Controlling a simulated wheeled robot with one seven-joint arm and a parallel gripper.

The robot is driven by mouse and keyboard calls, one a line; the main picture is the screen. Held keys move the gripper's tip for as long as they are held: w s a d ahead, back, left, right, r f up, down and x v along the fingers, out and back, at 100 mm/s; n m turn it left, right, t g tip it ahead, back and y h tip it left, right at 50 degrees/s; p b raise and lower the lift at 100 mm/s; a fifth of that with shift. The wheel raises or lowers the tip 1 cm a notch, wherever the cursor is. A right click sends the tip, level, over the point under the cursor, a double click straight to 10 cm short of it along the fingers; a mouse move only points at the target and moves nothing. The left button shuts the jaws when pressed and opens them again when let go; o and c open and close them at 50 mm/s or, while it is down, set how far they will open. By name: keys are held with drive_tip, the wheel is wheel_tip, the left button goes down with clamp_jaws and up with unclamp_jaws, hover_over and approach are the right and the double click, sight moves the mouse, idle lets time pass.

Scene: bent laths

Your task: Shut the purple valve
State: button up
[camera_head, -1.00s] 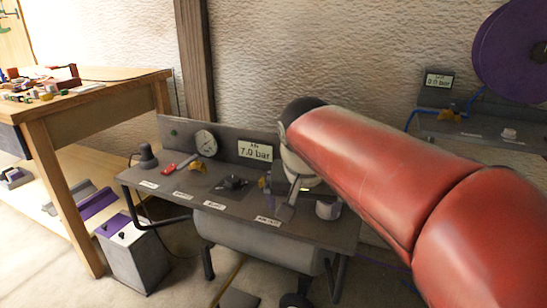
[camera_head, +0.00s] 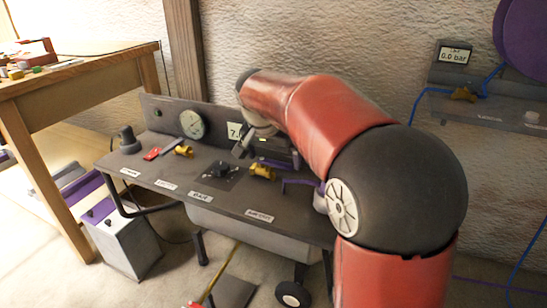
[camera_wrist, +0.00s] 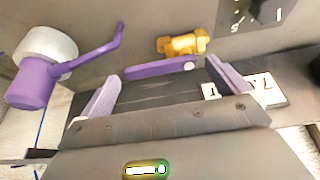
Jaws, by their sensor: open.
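A brass valve (camera_wrist: 183,43) with a flat purple handle (camera_wrist: 160,68) shows in the wrist view. The handle lies crosswise between the two fingers of my gripper (camera_wrist: 165,74), which is open. I cannot tell if either finger touches it. In the head view the brass valve (camera_head: 262,171) sits on the grey bench top, just below my gripper, which is partly hidden by my red arm; the handle is hard to make out there.
A purple-capped white cylinder with a purple lever (camera_wrist: 95,55) stands close to my gripper; the lever (camera_head: 300,182) also shows in the head view. A wooden table (camera_head: 90,83) stands further left.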

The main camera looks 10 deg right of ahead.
drive_tip(key=shift+f, duration=0.25)
drive_tip(key=c, duration=1.2)
